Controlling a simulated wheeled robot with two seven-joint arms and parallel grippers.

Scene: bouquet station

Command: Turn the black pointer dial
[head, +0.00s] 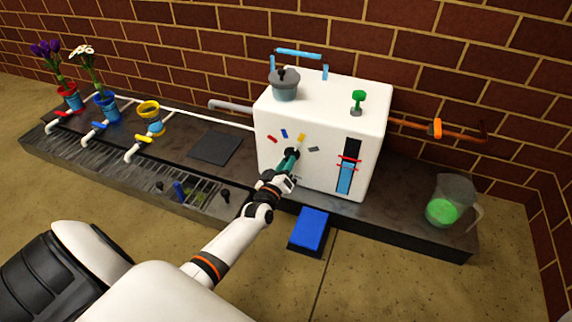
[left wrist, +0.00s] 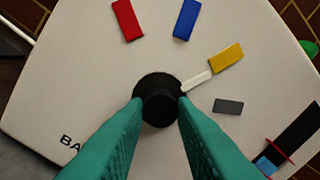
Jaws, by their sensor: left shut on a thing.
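The black pointer dial (head: 292,153) is on the front face of the white box (head: 335,100). In the left wrist view the dial (left wrist: 160,98) shows a black knob and a white pointer (left wrist: 196,80) aimed up and right at the yellow mark (left wrist: 226,57). Red (left wrist: 126,20), blue (left wrist: 186,19) and grey (left wrist: 229,106) marks are spread around it. My left gripper (head: 291,158) has its two green fingers shut on the dial's knob, one on each side. The gripper partly hides the dial in the head view. My right gripper is not in view.
A water gauge (head: 348,165) is right of the dial. A blue pedal (head: 312,223) stands in front of the box. A jug with green liquid (head: 443,212) stands at the right. Red, blue and yellow pots (head: 150,110) line the left, with white taps before them.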

